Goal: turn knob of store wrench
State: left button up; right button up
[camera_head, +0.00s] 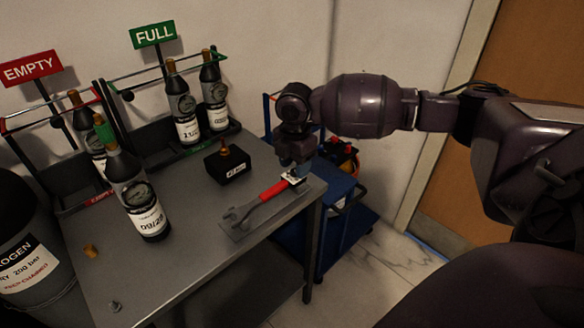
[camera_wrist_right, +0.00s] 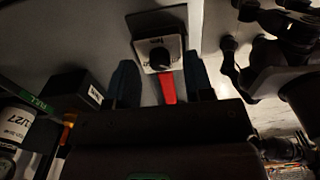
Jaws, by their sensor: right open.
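A wrench (camera_head: 262,200) with a red handle and grey open-end head lies on a grey plate at the table's right front corner. At the handle's end is a small white plate (camera_head: 293,178); the right wrist view shows its black round knob (camera_wrist_right: 160,57) and the red handle (camera_wrist_right: 168,88). My right gripper (camera_head: 297,163) points down just above it and partly hides the knob in the head view. In the right wrist view my right gripper (camera_wrist_right: 159,72) is open, with dark blue fingers either side of the handle and nothing held. My left gripper is not in view.
A black box (camera_head: 227,165) with a brass fitting sits behind the wrench. A dark bottle (camera_head: 135,190) stands at the table's left. Racks under the EMPTY (camera_head: 31,68) and FULL (camera_head: 153,35) signs hold bottles. A blue cart (camera_head: 335,195) stands right of the table (camera_head: 190,270).

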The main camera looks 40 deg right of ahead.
jog(key=shift+f, duration=0.5)
